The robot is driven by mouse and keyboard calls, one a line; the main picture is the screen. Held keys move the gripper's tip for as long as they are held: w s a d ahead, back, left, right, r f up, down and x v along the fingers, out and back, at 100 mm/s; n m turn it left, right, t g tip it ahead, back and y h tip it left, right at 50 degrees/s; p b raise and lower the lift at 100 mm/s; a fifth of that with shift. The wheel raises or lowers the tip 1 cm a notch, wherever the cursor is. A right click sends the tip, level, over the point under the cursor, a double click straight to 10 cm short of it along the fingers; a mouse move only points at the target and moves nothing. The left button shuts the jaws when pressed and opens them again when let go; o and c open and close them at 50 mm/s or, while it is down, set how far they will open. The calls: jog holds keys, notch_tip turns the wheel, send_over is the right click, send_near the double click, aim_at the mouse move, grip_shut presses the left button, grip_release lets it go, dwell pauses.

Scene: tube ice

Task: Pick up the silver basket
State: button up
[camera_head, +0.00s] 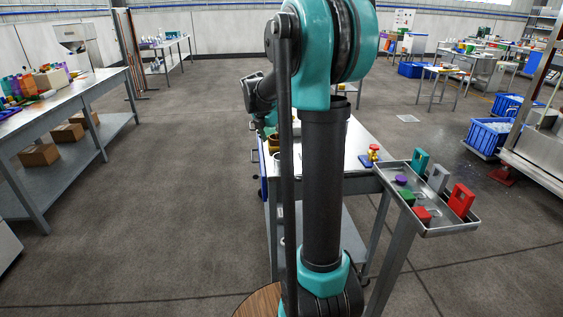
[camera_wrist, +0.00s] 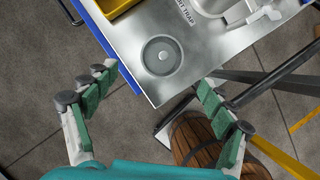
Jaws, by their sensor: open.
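A round grey metal piece (camera_wrist: 161,55) with a ringed rim and darker centre, likely the silver basket seen from above, sits in the steel worktop (camera_wrist: 192,62) in the wrist view. My gripper (camera_wrist: 156,78) is open and empty, its green-padded fingers spread to the left and right below the round piece. No contact with it shows. In the head view my arm hides the gripper and the basket. The worktop (camera_head: 356,150) shows there behind my arm.
A yellow container (camera_wrist: 112,6) lies above the round piece, and a pale basin (camera_wrist: 215,5) to its right. A wooden barrel (camera_wrist: 198,140) stands below the worktop edge. A metal tray (camera_head: 440,228) with coloured blocks is at the right.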

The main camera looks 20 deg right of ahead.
aim_at(281, 153)
jog(key=x, duration=0.9)
jog(key=shift+s+d, duration=0.1)
jog(key=shift+d, duration=0.1)
jog(key=shift+c, duration=0.5)
jog(key=c, duration=1.1)
jog(key=shift+c, duration=0.2)
